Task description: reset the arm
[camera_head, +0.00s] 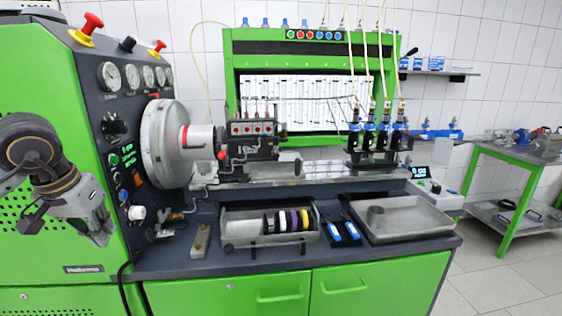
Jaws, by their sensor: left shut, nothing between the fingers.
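My left gripper (100,232) hangs at the left of the head view, in front of the green and dark side of the pump testbench (225,295). Its fingers point down and are shut with nothing between them. It is apart from the bench's work surface and touches nothing that I can see. My right gripper is not in view.
Gauges and knobs line the dark panel. A side table (513,155) stands right.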

